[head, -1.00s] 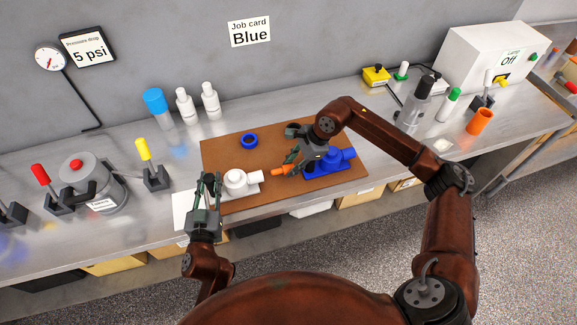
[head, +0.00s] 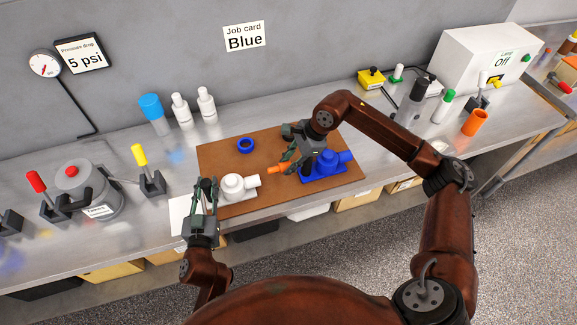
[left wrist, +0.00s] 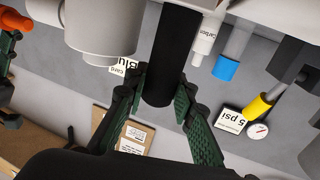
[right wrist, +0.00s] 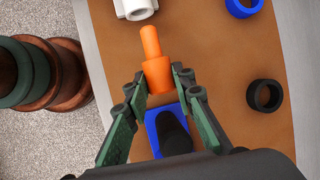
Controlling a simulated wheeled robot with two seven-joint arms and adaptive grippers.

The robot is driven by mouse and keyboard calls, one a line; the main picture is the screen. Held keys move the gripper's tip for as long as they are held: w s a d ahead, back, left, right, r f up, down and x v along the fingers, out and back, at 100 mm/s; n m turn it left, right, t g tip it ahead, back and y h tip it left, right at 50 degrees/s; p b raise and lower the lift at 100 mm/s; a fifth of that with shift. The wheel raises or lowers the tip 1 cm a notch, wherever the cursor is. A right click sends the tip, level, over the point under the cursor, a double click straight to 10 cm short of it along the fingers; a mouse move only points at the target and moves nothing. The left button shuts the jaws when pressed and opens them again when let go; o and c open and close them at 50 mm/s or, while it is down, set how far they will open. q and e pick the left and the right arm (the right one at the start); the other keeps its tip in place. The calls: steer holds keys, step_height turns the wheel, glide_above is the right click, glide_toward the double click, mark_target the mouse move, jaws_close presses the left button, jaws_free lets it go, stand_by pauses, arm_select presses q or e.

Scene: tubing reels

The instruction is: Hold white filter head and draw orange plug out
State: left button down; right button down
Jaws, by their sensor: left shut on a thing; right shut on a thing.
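The white filter head (head: 232,186) stands on the brown mat, its side outlet pointing right. My left gripper (head: 205,189) is at its left side. In the left wrist view its fingers are closed around a dark cylindrical part (left wrist: 174,60), beside the white body (left wrist: 102,30). My right gripper (head: 290,160) is shut on the orange plug (head: 276,169). In the right wrist view the orange plug (right wrist: 155,70) sits between the fingertips, its narrow end towards the white outlet (right wrist: 138,10). A gap separates plug and outlet.
A blue filter head (head: 327,164) stands on the mat (head: 225,157) just right of my right gripper. A blue ring (head: 245,145) and a black ring (right wrist: 265,95) lie on the mat. White bottles (head: 180,108) stand behind.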

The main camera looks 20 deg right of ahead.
steer(key=shift+r, duration=2.35)
arm_select(q)
steer(key=c, duration=1.5)
jaws_free()
steer(key=shift+c, duration=0.2)
step_height(320, 180, up, 14)
steer(key=p, duration=1.3)
steer(key=shift+p, duration=0.35)
arm_select(e)
step_height(320, 180, up, 16)
steer(key=shift+s, duration=0.35)
